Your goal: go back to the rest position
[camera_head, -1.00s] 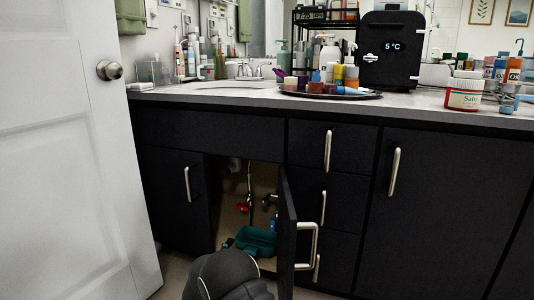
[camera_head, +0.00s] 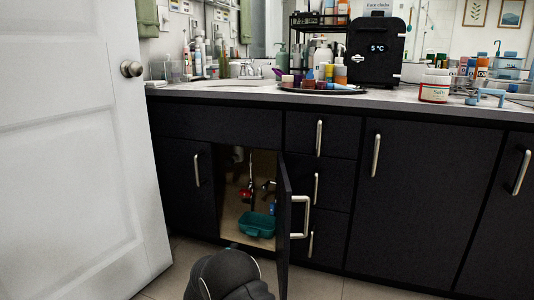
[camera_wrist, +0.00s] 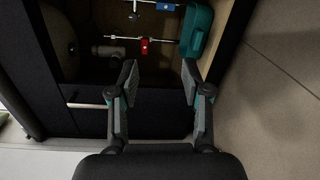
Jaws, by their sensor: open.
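My gripper (camera_wrist: 160,92) is in the wrist view, its two fingers spread apart with nothing between them. It is just outside the open sink cabinet, which fills the top of that view. In the head view a dark rounded part of my arm shows at the bottom, and the fingers are hidden. A teal bin (camera_head: 257,224) stands on the cabinet floor, apart from my gripper; it also shows in the wrist view (camera_wrist: 196,32).
The dark cabinet door (camera_head: 284,225) stands open just right of my arm. A red valve handle (camera_head: 245,194) is inside the cabinet, also in the wrist view (camera_wrist: 144,46). A white room door (camera_head: 75,150) stands at left. The counter (camera_head: 215,91) is crowded. Bare floor (camera_head: 170,282) lies in front.

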